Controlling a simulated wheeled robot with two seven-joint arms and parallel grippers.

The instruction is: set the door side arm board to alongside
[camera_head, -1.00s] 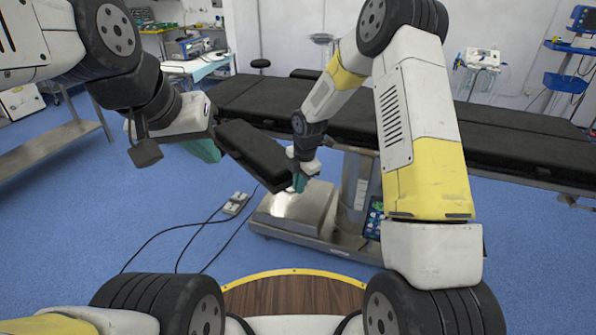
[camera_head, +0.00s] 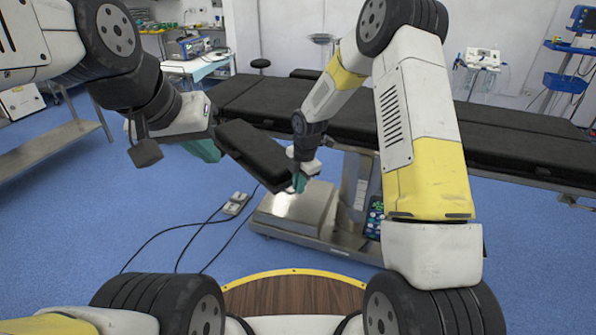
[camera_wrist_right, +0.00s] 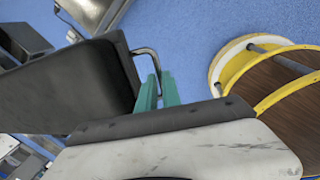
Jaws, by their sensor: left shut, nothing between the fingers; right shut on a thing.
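The near arm board (camera_head: 262,152) is a black padded board that sticks out at an angle from the near side of the operating table (camera_head: 345,115) toward me. In the right wrist view the board (camera_wrist_right: 75,85) fills the left side, with a bent metal bar (camera_wrist_right: 148,51) at its end. My right gripper (camera_head: 299,182) is at the board's free end. Its teal fingers (camera_wrist_right: 157,92) are shut on the metal bar. My left gripper (camera_head: 205,150) is shut and empty, just left of the board; its fingertips are partly hidden behind my wrist.
The table's metal base (camera_head: 300,212) stands below the board. A foot pedal (camera_head: 236,203) with black cables lies on the blue floor. A metal side table (camera_head: 50,145) is at the left, and equipment stands along the back wall. The floor at front left is mostly clear.

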